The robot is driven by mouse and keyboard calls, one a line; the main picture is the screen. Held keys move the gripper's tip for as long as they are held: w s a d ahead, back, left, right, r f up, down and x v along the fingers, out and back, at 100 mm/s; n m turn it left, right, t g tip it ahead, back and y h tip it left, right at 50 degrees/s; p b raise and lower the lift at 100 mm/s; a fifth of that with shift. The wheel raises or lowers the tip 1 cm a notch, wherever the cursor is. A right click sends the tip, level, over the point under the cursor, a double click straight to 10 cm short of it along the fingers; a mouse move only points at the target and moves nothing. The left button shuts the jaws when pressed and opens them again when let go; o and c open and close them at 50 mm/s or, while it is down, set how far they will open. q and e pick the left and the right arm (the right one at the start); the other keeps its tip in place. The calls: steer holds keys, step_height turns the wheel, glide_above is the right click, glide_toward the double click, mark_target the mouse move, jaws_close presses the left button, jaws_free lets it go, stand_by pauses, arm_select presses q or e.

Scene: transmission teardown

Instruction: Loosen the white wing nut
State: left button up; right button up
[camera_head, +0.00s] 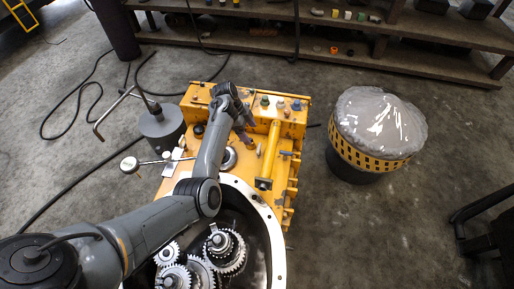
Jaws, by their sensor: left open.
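The yellow transmission housing (180,185) stands in the middle, with a row of small coloured fittings along its far top edge. My left arm reaches over it from the lower left. My left gripper (243,128) is open above the far part of the housing, close to the fittings. I cannot make out a white wing nut for certain; the gripper and wrist hide part of the top there. My right gripper is not in view.
The open bell (272,222) with several gears is at the front. A grey round canister (162,128) and a thin-handled gauge (130,165) are at left. A yellow-banded drum (372,150) stands at right. Shelves (340,52) line the back. Floor between housing and drum is clear.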

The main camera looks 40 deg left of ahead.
mark_target(259, 147)
arm_select(q)
steer(key=b+x, duration=0.5)
steer(key=x, duration=0.4)
steer(key=shift+d+f, duration=0.1)
steer(key=shift+f, duration=0.15)
steer(key=shift+c, duration=0.4)
steer(key=c, duration=1)
